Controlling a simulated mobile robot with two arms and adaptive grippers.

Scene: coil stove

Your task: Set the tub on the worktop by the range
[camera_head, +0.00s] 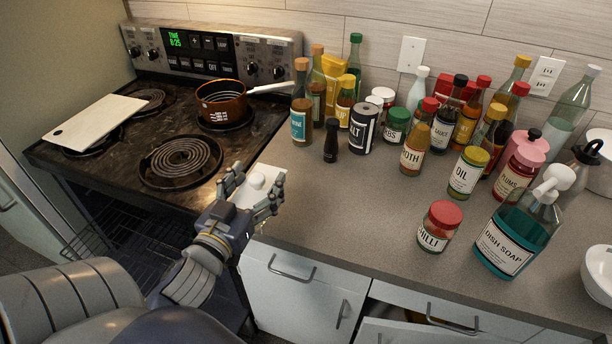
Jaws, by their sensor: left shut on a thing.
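The fingers and hand hide part of the tub's sides and base. I cannot tell whether the tub touches the worktop or is held just above it. My right gripper is not in view.
A brown pot (222,103) sits on a back burner, its pale handle pointing right. A white board (98,122) lies across the left burners. Several bottles and jars crowd the back; a chilli jar (438,228) and dish soap (515,238) stand nearer.

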